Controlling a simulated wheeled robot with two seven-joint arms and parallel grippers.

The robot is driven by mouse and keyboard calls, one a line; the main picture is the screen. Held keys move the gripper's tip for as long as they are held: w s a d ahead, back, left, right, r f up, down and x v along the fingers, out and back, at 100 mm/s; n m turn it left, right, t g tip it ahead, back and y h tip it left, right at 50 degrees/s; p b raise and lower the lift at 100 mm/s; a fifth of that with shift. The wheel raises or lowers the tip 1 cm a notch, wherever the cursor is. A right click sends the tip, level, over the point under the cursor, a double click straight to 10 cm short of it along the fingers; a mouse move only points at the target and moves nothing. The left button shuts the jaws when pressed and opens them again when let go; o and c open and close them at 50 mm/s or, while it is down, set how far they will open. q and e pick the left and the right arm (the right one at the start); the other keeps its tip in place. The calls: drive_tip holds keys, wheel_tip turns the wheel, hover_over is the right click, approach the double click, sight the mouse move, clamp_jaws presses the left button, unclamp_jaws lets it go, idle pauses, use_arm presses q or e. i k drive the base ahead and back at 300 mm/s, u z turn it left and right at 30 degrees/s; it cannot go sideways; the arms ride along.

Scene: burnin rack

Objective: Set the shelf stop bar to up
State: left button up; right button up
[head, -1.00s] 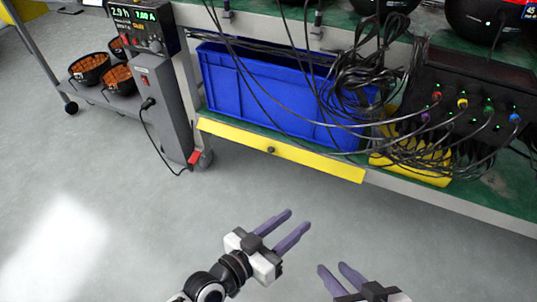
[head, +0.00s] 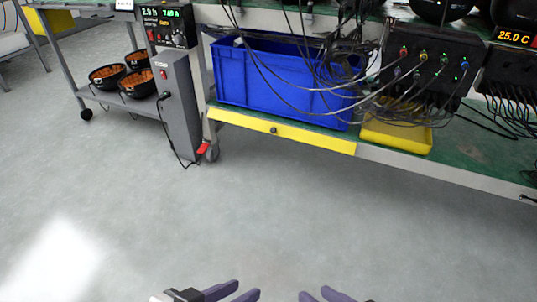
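The shelf stop bar (head: 310,137) is a long yellow strip with a dark round knob (head: 273,130) near its middle. It runs along the front edge of the lower shelf, below the front of the blue bin (head: 285,85), and does not stand up in front of the bin. My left gripper (head: 241,290) is at the bottom of the view, its two purple fingers apart and empty. My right gripper (head: 318,294) is beside it, fingers also apart and empty. Both are well short of the bar, with floor showing between. The lower parts of both grippers are cut off.
Black cables (head: 330,60) hang in front of the blue bin to a black box (head: 430,65) with coloured plugs. A yellow tray (head: 397,135) sits right of the bin. A grey pedestal (head: 180,108) and a trolley with black bowls (head: 108,77) stand left. The floor before the shelf is clear.

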sight(343, 147)
drive_tip(key=z, duration=1.05)
drive_tip(key=i, duration=1.15)
drive_tip(key=u, duration=1.05)
drive_tip(key=i, duration=0.6)
drive_tip(key=u, duration=0.55)
